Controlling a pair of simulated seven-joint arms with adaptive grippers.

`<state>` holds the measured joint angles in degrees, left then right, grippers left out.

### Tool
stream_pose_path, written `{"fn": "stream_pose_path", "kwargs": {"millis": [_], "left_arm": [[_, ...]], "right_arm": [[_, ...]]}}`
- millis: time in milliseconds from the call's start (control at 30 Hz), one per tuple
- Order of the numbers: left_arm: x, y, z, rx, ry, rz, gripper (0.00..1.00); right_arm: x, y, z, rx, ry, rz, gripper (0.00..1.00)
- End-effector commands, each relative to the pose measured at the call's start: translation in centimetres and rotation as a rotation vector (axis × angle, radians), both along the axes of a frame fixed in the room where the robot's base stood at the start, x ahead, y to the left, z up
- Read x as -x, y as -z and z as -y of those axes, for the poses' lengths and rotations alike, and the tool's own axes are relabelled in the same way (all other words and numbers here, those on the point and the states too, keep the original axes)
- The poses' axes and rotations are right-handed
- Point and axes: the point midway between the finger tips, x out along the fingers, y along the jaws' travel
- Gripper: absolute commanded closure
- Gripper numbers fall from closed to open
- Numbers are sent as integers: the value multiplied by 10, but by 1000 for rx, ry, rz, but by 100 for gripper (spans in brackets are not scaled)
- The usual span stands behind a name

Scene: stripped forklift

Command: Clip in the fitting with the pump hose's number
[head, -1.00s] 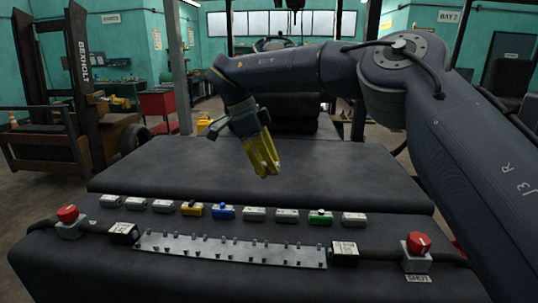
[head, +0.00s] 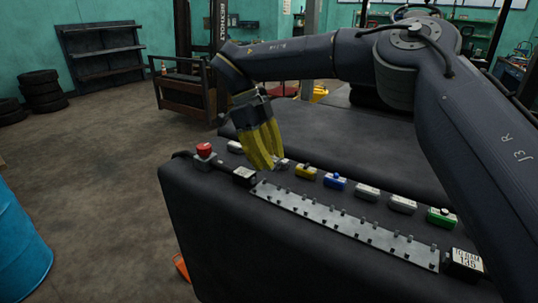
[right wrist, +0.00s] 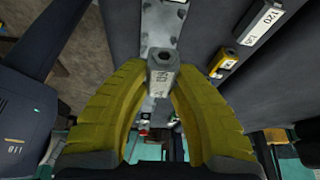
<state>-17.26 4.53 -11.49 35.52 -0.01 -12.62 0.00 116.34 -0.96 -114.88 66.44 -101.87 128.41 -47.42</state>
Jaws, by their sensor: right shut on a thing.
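My right gripper (head: 265,160) has yellow fingers and points down at the left part of the row of fittings. In the right wrist view the gripper (right wrist: 160,95) is shut on a pale grey fitting (right wrist: 162,76) with dark lettering that I cannot read surely. The grey rail (head: 340,224) with small studs lies in front of the row. Black labelled hose ends sit at its left (head: 244,176) and right (head: 466,262); their numbers are too small to read. Other fittings are yellow (head: 306,171), blue (head: 335,181), green (head: 441,217) and several white. My left gripper is not in view.
A white fitting marked 120 (right wrist: 264,22) stands beside the yellow one in the wrist view. A red button (head: 204,150) is at the bench's left end.

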Motion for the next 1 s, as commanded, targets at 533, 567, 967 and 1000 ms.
{"fn": "stream_pose_path", "kwargs": {"millis": [533, 567, 967, 1000], "left_arm": [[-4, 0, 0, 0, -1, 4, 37], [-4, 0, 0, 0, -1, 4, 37], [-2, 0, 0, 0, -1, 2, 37], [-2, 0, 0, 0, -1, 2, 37]], "right_arm": [[1, 24, 0, -1, 6, -2, 100], [1, 26, 0, -1, 6, -2, 100], [0, 47, 0, -1, 5, 1, 100], [0, 47, 0, -1, 5, 1, 100]]}}
